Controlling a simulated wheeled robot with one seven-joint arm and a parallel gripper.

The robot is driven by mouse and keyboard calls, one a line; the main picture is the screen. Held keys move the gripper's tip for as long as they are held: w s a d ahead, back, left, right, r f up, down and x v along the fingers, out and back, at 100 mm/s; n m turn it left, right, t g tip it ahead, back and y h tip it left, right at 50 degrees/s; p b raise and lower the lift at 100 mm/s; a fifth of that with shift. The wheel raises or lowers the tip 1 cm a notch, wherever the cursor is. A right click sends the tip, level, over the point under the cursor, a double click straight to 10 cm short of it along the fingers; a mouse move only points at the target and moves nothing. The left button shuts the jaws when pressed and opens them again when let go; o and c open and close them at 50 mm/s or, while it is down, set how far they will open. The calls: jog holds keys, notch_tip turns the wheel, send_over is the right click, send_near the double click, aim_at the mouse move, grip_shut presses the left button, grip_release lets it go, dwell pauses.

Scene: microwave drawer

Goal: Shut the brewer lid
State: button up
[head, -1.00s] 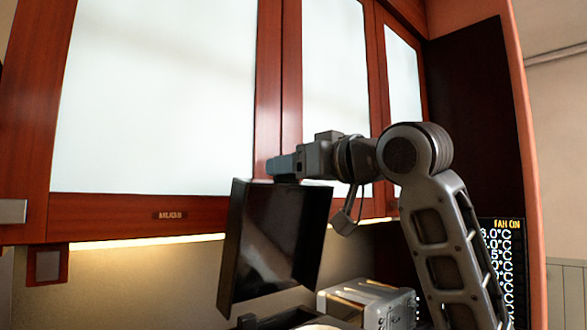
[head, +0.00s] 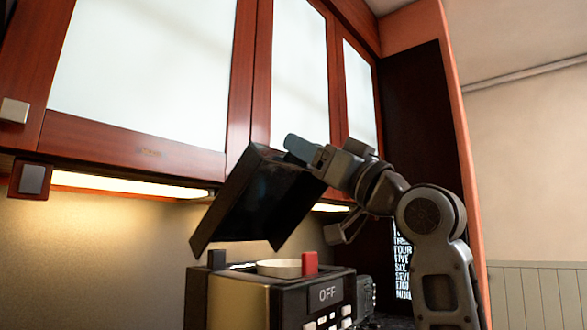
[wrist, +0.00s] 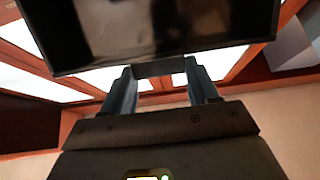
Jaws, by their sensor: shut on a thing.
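The brewer (head: 265,290) stands on the counter, with a dark front panel marked OFF and a pale round opening on top. Its lid (head: 250,205), a black shallow panel, is raised and tilted above the body, apart from the top at its right side. My gripper (head: 298,148) is at the lid's upper edge, coming from the right. In the wrist view my gripper (wrist: 163,88) has its two blue-grey fingers on either side of a dark piece at the lid's edge, and the lid (wrist: 150,30) fills the top. The lid's hinge is not clear to see.
Wooden cabinets with white panes (head: 145,65) hang close behind and above the lid. A red block (head: 309,262) and a dark post (head: 217,260) stand up from the brewer's top. A dark board with white lettering (head: 402,265) is behind my arm.

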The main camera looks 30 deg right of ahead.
jog(key=s+d+f+t+b, duration=0.1)
jog(key=s+f+t+b, duration=0.1)
jog(key=f+b, duration=0.5)
jog(key=shift+s+f+t+y+b, duration=0.15)
jog(key=shift+s+t+y+b, duration=0.2)
jog(key=shift+s, duration=0.45)
jog(key=f+b, duration=0.1)
jog(key=f, duration=0.1)
jog(key=f+b, duration=0.1)
jog(key=b, duration=0.1)
jog(key=s+f+b, duration=0.1)
jog(key=f, duration=0.1)
jog(key=shift+s+d+f+b, duration=0.1)
jog(key=shift+d+f+b, duration=0.2)
jog(key=shift+f+b, duration=0.65)
jog(key=shift+f, duration=0.35)
jog(key=o, duration=1.5)
jog(key=shift+r, duration=0.1)
jog(key=b+v, duration=0.1)
jog(key=v, duration=0.7)
